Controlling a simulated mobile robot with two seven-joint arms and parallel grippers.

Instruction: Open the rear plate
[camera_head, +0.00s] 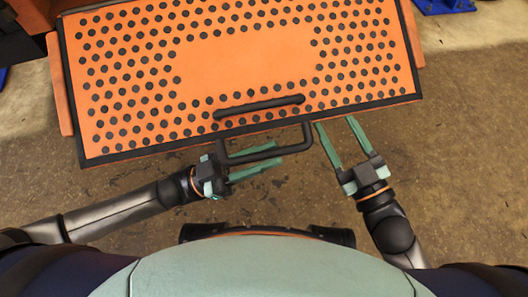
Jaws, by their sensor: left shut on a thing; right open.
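The rear plate (245,55) is a wide orange panel with rows of black dots and a dark rim, filling the upper part of the head view. A black handle (309,136) loops out from its near edge. My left gripper (281,156) is at the handle's near bar, its green fingers pointing right, and is shut on it. The fingers hide part of the bar. My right gripper (334,122) is open and empty, to the right of the handle, its fingertips close to the plate's near edge. Whether they touch the plate is unclear.
A dark raised bar (258,106) lies on the plate above the handle. Orange side parts (60,90) flank the plate. Brown worn floor (460,130) is open to the right and below the plate. A blue foot (443,5) stands at the upper right.

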